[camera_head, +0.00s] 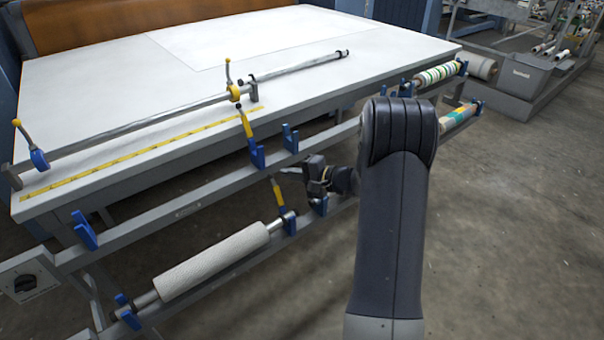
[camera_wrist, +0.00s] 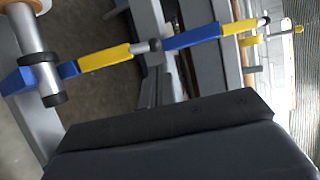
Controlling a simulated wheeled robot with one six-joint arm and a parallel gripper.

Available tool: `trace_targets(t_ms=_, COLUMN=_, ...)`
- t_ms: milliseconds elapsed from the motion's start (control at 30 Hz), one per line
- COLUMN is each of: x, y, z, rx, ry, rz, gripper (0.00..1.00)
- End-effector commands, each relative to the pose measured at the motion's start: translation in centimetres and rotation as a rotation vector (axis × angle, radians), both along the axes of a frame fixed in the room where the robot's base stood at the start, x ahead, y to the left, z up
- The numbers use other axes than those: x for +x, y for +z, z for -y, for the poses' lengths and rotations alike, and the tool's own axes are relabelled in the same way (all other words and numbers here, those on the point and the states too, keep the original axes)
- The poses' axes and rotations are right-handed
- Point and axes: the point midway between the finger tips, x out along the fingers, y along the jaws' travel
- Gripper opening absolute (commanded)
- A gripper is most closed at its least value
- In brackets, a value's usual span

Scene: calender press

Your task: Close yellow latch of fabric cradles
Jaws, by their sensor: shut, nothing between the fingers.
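The lower yellow latch (camera_head: 278,194) stands up from its blue cradle (camera_head: 289,222) on the lower rail, and is swung open. A white fabric roll (camera_head: 215,262) rests on a bar in the lower cradles. My gripper (camera_head: 310,172) is shut and empty, just right of this latch; contact cannot be told. In the wrist view the yellow latch (camera_wrist: 105,57) and blue cradle (camera_wrist: 18,80) lie beside the bar's end (camera_wrist: 50,85). The upper yellow latch (camera_head: 246,125) also stands open, above an empty blue cradle (camera_head: 257,156). My dark gripper body hides the wrist view's bottom.
The white table (camera_head: 170,85) carries a metal bar (camera_head: 150,112) and a yellow tape (camera_head: 140,152). Patterned rolls (camera_head: 438,74) sit in cradles at the right. Another blue cradle (camera_head: 290,138) stands on the upper rail. The floor (camera_head: 510,210) at right is clear.

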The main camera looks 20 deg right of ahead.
Motion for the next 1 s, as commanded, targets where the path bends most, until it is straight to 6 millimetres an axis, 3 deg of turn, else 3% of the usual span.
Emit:
trace_targets(t_ms=300, x=2.3, y=-0.8, z=-2.2, rx=-0.001, ry=0.000, rz=-0.001, gripper=0.00)
trace_targets(t_ms=1000, x=2.2, y=-1.0, z=-1.3, rx=0.012, ry=-0.001, rz=0.038, gripper=0.00)
